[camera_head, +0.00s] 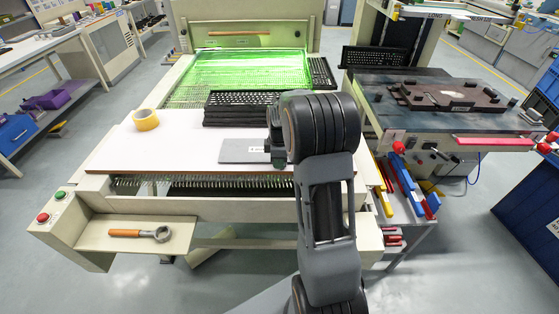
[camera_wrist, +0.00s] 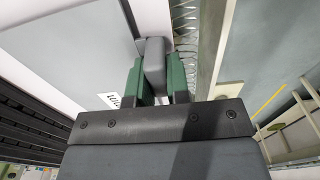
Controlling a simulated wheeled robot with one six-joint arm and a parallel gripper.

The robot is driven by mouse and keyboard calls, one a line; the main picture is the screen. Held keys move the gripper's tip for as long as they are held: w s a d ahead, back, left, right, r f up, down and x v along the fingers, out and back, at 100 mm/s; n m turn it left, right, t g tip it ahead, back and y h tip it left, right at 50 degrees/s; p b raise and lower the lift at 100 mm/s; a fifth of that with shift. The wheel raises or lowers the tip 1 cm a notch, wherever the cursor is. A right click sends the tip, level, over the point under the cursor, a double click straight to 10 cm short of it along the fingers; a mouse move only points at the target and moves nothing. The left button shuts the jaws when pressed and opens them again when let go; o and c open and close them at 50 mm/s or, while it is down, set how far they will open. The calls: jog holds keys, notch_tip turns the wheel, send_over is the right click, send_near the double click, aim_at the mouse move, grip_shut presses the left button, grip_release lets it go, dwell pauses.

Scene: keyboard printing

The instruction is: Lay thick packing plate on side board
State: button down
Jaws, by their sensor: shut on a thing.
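The packing plate (camera_head: 245,150) is a flat grey plate with a small white label, over the white board (camera_head: 125,160) near its front edge. My gripper (camera_head: 279,157) is at the plate's right end. In the wrist view, the green fingers of my gripper (camera_wrist: 157,78) are shut on a rounded grey grip (camera_wrist: 153,58) at the edge of the plate (camera_wrist: 70,45). The plate looks level. I cannot tell whether it touches the board. My arm hides part of the board's right side. Which surface is the side board is not clear.
A stack of black keyboards (camera_head: 238,108) stands just behind the plate. A yellow tape roll (camera_head: 146,119) lies at the board's left. A second machine with a dark fixture (camera_head: 450,95) stands at right. The board's front left is clear.

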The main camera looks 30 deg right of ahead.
jog(key=shift+f, duration=0.35)
jog(key=c, duration=1)
grip_release()
jog(key=shift+r, duration=0.1)
jog(key=shift+r+p, duration=2.45)
jog(key=shift+r, duration=1)
